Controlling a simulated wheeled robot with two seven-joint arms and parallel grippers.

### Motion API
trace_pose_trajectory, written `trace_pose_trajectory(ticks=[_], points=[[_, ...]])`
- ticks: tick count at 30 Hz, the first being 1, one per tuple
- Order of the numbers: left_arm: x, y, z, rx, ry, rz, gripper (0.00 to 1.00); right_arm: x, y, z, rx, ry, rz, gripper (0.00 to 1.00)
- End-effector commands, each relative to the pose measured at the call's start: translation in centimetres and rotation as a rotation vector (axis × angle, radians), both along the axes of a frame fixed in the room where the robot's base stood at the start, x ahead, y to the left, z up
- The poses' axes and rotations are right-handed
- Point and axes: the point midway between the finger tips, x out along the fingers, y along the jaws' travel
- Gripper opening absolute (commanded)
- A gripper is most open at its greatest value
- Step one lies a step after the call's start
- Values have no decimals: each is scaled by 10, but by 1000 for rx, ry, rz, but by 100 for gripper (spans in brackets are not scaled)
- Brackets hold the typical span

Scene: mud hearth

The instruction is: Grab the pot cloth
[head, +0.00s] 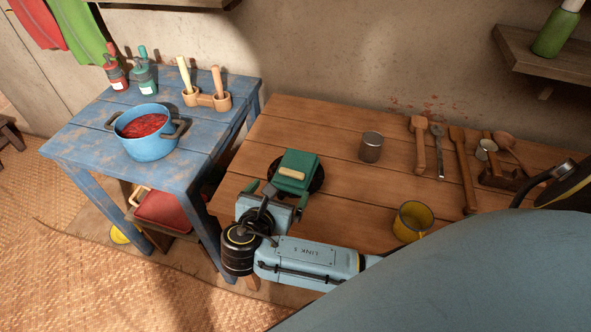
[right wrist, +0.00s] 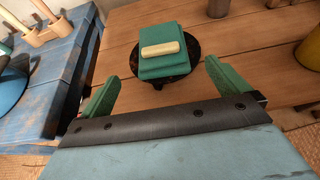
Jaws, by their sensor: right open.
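The pot cloth (head: 303,159) looks like a thick green folded pad with a cream bar on top. It lies on a dark round plate (head: 319,180) near the left end of the brown wooden table. It also shows in the right wrist view (right wrist: 160,31), straight ahead between my fingers. My right gripper (head: 278,192) is open and empty, just on the near side of the cloth and apart from it. Its two green fingers also show in the right wrist view (right wrist: 162,70), one on either side. My left gripper is not in view.
A grey tin (head: 371,147) and a yellow mug (head: 412,221) stand right of the cloth. Several wooden tools (head: 462,165) lie farther right. A blue table (head: 90,138) on the left bears a blue pot (head: 149,147) of red food. Bare planks surround the plate.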

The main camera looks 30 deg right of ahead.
Motion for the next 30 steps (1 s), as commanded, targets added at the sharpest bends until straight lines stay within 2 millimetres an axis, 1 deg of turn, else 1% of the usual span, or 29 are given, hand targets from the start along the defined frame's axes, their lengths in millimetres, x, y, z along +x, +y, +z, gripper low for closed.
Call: trace_pose_trajectory(ticks=[3,9,17,21,25,30], points=[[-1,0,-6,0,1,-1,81,13,-17,-9,-8,0,-2,100],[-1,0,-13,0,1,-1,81,34,-43,-24,-3,-1,-1,100],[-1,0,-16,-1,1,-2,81,45,-58,-32,-1,0,-1,100],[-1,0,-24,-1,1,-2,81,55,-72,-45,0,0,-3,100],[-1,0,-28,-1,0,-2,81,65,-85,-52,0,1,-2,100],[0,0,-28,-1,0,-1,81,70,-90,-55,3,2,1,100]])
